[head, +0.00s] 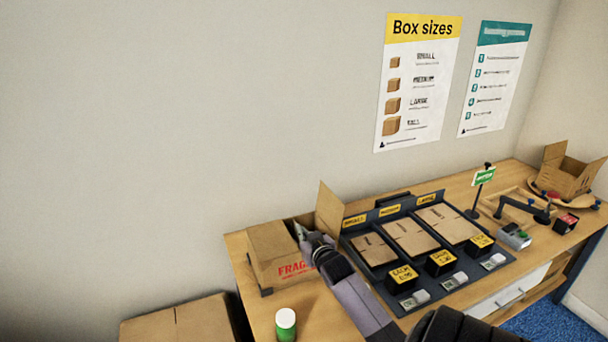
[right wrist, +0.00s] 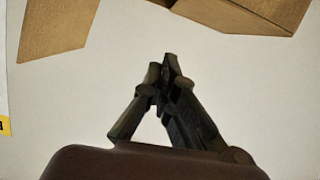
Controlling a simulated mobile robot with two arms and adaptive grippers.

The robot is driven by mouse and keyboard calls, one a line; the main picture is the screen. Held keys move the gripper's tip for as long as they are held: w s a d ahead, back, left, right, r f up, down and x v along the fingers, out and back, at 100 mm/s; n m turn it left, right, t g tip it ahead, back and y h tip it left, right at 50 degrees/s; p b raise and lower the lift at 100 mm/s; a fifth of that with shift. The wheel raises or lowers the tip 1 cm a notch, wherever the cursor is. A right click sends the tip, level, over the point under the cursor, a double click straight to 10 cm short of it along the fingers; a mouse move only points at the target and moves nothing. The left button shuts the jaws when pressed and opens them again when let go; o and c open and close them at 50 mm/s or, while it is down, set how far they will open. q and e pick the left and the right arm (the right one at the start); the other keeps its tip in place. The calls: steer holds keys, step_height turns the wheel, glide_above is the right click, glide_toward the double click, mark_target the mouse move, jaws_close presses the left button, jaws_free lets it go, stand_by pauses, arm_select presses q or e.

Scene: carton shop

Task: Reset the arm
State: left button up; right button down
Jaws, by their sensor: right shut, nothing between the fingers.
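My right arm reaches in from the bottom of the head view. My right gripper (head: 299,230) is at the open carton marked FRAGILE (head: 264,257) on the left end of the bench, by its right side and raised flap. In the right wrist view the fingers of the right gripper (right wrist: 168,62) meet at their tips, shut and empty. A pale surface fills most of that view, with brown cardboard parts (right wrist: 55,30) at the top. The carton's inside is mostly hidden in the head view. My left gripper does not show.
A dark rack (head: 348,238) with flat cartons in three sections stands right of the carton. A green and white bottle (head: 286,324) stands at the bench's front left. A larger box (head: 178,322) is at lower left. Another open carton (head: 568,172) and tools sit at the right end.

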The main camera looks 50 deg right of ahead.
steer(key=shift+s+a, duration=0.1)
steer(key=shift+s, duration=0.1)
